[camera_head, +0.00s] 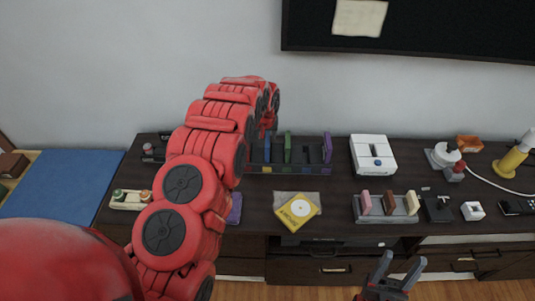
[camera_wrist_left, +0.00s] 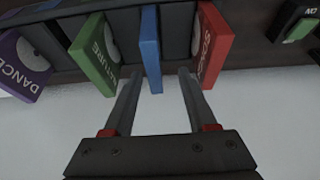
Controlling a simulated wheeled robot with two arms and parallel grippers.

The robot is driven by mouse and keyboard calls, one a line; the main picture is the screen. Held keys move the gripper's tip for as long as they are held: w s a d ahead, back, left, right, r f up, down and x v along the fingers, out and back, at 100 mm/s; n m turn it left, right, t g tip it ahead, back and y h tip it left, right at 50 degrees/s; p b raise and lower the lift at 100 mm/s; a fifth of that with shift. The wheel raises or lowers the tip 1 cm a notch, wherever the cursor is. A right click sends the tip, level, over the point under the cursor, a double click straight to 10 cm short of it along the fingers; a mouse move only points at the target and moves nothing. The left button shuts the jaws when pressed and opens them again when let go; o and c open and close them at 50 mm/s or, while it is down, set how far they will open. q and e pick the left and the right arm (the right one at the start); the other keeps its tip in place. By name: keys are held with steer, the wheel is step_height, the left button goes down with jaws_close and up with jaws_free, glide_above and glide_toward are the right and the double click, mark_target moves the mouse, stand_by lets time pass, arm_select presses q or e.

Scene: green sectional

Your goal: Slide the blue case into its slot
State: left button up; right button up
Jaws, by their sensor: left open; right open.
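The dark rack (camera_head: 310,168) stands near the wall and holds upright cases. The blue case (camera_head: 267,146) is in it beside a green case (camera_head: 287,146); a purple case (camera_head: 327,148) is further right. In the left wrist view the blue case (camera_wrist_left: 151,50) is nearly edge-on between the green case (camera_wrist_left: 93,55) and a red case (camera_wrist_left: 211,45). My left gripper (camera_wrist_left: 159,72) is open, with its fingertips on either side of the blue case's end in that picture; contact is unclear. My left arm hides the rack's left part in the head view. My right gripper (camera_head: 396,268) is open and empty at the cabinet's front.
A yellow case (camera_head: 297,210) lies on the dark cabinet top in front of the rack. A grey holder with upright blocks (camera_head: 388,207) and a white box (camera_head: 372,154) stand to the right. A lamp, bottle and small items crowd the far right.

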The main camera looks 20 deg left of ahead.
arm_select(q)
steer(key=shift+w+d+f+p, duration=0.1)
steer(key=shift+d+f+p, duration=0.1)
steer(key=shift+f+p, duration=0.4)
steer(key=shift+x, duration=1.9)
steer(key=shift+d, duration=0.2)
steer(key=shift+f, duration=0.3)
jaws_close()
